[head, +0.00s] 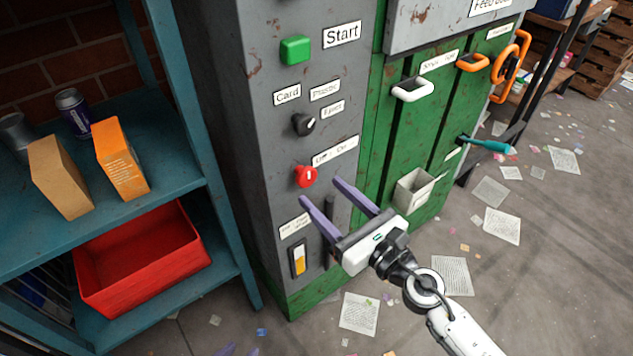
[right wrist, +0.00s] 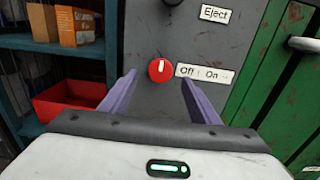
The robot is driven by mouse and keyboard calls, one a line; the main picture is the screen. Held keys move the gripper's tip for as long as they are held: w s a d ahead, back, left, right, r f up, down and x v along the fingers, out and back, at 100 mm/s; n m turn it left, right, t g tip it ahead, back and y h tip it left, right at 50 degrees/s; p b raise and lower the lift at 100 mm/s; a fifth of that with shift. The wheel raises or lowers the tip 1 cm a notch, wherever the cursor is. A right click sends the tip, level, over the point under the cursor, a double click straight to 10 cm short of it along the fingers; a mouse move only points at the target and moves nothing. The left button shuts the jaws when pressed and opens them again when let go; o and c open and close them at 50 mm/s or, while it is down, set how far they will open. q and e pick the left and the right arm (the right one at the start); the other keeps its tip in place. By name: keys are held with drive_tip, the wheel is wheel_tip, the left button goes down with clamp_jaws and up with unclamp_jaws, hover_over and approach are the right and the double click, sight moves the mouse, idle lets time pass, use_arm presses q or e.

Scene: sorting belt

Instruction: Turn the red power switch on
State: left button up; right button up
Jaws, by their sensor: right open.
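The red power switch (head: 306,176) is a round knob on the grey machine front, beside an "Off / On" label (head: 335,150). In the right wrist view the knob (right wrist: 161,70) has a white mark standing about upright, and the label (right wrist: 203,74) is to its right. My right gripper (head: 320,189) is open and empty, its purple fingers pointing at the panel near the switch. In the right wrist view the knob appears between the fingertips (right wrist: 159,78), with no clear contact. Small purple tips at the head view's bottom edge may be my left gripper (head: 239,351); the rest is cut off.
Above the switch are a black knob (head: 304,124) and a green Start button (head: 295,49). A yellow-and-white rocker (head: 298,260) sits below. A teal shelf (head: 185,165) with boxes and a red bin (head: 90,291) stands at left. Papers litter the floor at right.

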sight(309, 179)
drive_tip(key=x, duration=0.4)
drive_tip(key=shift+w+a, duration=0.1)
drive_tip(key=shift+w, duration=0.1)
drive_tip(key=shift+c, duration=0.7)
drive_tip(key=c, duration=0.9)
